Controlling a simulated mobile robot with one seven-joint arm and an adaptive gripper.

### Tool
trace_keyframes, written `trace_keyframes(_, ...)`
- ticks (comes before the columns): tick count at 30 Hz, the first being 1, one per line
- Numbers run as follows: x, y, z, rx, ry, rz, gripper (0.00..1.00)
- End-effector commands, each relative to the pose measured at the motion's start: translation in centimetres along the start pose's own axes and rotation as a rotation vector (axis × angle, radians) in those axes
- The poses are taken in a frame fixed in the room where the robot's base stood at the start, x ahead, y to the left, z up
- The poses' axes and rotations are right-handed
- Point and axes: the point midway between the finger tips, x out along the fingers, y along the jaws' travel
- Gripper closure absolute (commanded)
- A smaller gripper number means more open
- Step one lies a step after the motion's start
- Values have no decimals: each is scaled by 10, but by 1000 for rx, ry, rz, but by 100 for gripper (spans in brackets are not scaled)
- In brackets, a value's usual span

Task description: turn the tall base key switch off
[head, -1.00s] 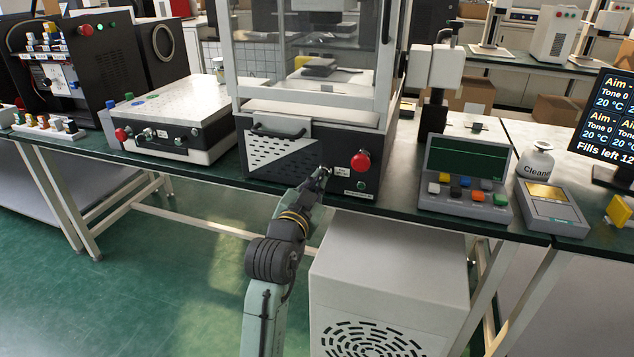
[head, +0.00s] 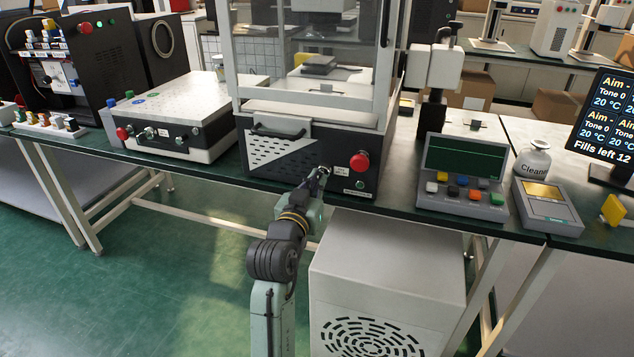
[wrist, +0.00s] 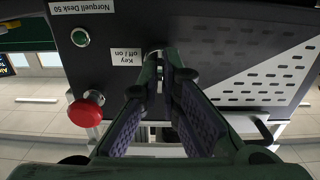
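The key switch (wrist: 154,54) is a small metal piece on the dark front panel of the tall machine's base (head: 312,155). In the wrist view, which is upside down, the label "Key off / on" (wrist: 126,57) is beside it. My gripper (head: 323,171) is at this panel, left of the red button, and hides most of the switch in the head view. In the wrist view its two fingers (wrist: 165,68) converge at the switch. A gap shows between their pads, but whether the tips grip the key is hidden. The key's angle cannot be read.
A red mushroom button (head: 360,161) and a green button (head: 360,185) are close by on the same panel. A vent plate and black handle (head: 278,131) are on its other side. A grey cabinet (head: 385,265) stands under the bench.

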Motion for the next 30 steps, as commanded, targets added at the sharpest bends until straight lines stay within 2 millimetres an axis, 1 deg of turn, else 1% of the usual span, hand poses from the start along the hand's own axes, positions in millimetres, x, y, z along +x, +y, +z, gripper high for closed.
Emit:
trace_keyframes(6,0,0,1,-2,-2,1,100)
trace_keyframes(7,0,0,1,-2,-2,1,93)
trace_keyframes(15,0,0,0,-1,-1,1,75)
trace_keyframes(25,-2,0,0,0,0,0,75)
trace_keyframes(28,-12,-1,0,-1,2,-1,75)
trace_keyframes(30,-23,0,0,-3,1,-1,75)
